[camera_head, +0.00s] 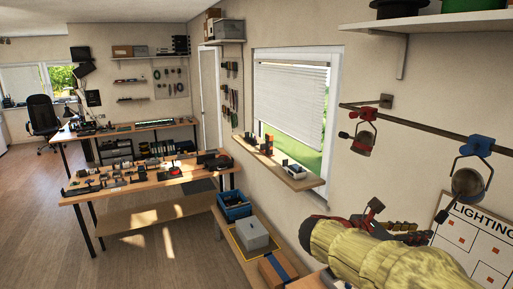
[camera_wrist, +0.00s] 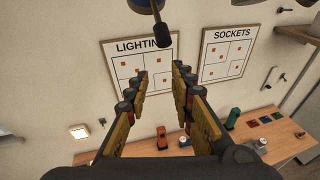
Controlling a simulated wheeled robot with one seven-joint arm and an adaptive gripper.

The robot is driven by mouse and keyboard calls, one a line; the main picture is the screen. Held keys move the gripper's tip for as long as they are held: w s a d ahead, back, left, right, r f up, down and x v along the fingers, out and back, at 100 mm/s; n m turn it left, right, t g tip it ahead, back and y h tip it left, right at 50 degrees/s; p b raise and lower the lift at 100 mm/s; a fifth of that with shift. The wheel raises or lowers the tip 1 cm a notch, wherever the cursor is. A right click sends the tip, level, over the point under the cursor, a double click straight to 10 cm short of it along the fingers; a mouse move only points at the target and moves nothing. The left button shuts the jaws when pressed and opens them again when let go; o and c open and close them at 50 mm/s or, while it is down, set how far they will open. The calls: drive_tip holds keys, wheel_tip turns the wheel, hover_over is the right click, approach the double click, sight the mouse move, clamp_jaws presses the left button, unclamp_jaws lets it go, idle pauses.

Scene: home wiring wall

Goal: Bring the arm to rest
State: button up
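My gripper (camera_wrist: 160,72) shows in the wrist view with its two yellow and dark fingers apart and nothing between them. It points toward the wall, in front of the framed LIGHTING board (camera_wrist: 150,50); the SOCKETS board (camera_wrist: 228,54) hangs to the right of it. In the head view my arm (camera_head: 370,250), in a pale yellow cover, reaches in at the lower right. It hides the lower part of the LIGHTING board (camera_head: 484,232). The dark parts of the hand are partly hidden there.
A rail (camera_head: 425,127) with clamp lamps (camera_head: 470,182) runs along the wall above my arm.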

drive_tip(key=s+a+f+m+t+y+b, duration=0.1)
drive_tip(key=s+a+f+m+y+b, duration=0.4)
drive_tip(key=f, duration=0.7)
drive_tip(key=s+a+f+m+t+y+b, duration=0.1)
drive_tip(key=s+a+f+m+y+b, duration=0.4)
drive_tip(key=s+a+f+m+b, duration=0.3)
drive_tip(key=s+a+f+m+t+y+b, duration=0.1)
drive_tip(key=s+a+f+m+y+b, duration=0.4)
drive_tip(key=f, duration=1.2)
drive_tip(key=s+a+m+b, duration=0.1)
drive_tip(key=a+b, duration=0.3)
drive_tip(key=b, duration=0.3)
drive_tip(key=shift+s+f+m+y+b, duration=0.15)
drive_tip(key=shift+s+m+y+b, duration=0.15)
drive_tip(key=shift+m, duration=0.1)
